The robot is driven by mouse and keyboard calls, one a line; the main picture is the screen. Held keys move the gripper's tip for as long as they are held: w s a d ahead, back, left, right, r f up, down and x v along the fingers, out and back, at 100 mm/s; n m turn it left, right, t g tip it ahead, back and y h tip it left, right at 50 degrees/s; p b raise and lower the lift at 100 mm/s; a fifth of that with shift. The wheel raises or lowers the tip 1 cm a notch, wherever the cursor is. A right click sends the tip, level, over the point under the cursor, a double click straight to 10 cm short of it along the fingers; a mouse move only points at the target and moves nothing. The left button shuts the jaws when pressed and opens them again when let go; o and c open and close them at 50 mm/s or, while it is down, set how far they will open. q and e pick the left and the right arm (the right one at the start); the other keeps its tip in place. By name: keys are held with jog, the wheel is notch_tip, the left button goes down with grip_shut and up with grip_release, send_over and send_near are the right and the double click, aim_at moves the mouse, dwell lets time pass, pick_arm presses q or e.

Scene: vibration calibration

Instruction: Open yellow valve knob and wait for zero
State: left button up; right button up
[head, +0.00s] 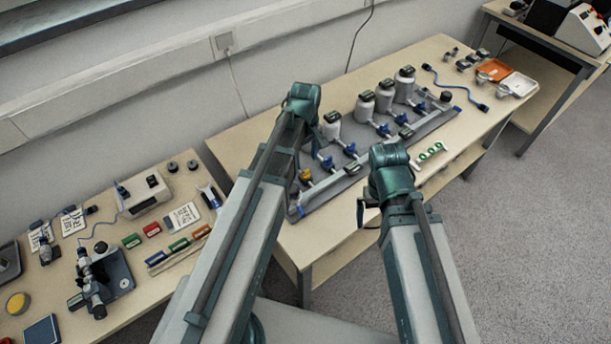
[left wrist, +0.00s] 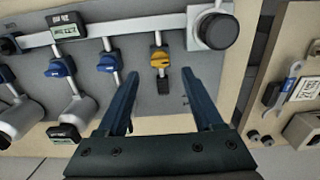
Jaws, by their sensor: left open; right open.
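The yellow valve knob (left wrist: 160,58) sits on a short branch below the metal manifold pipe (left wrist: 130,27); it also shows in the head view (head: 305,176). My left gripper (left wrist: 160,75) is open and empty. Its two fingers point toward the knob, one on each side of it in the left wrist view, and I cannot tell the remaining distance. A small digital gauge (left wrist: 67,27) is on the pipe to the left; its reading is too small to read.
Several blue valve knobs (left wrist: 108,62) line the same pipe, with grey bottles (head: 364,106) behind them. A large black knob (left wrist: 217,30) ends the pipe. A second table (head: 150,262) at left holds a microscope-like device (head: 95,285) and small boxes.

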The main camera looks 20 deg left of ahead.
aim_at(305, 171)
pick_arm(q)
notch_tip(305, 171, down, 5)
jog(key=b, duration=0.4)
jog(key=shift+f, duration=0.2)
grip_shut()
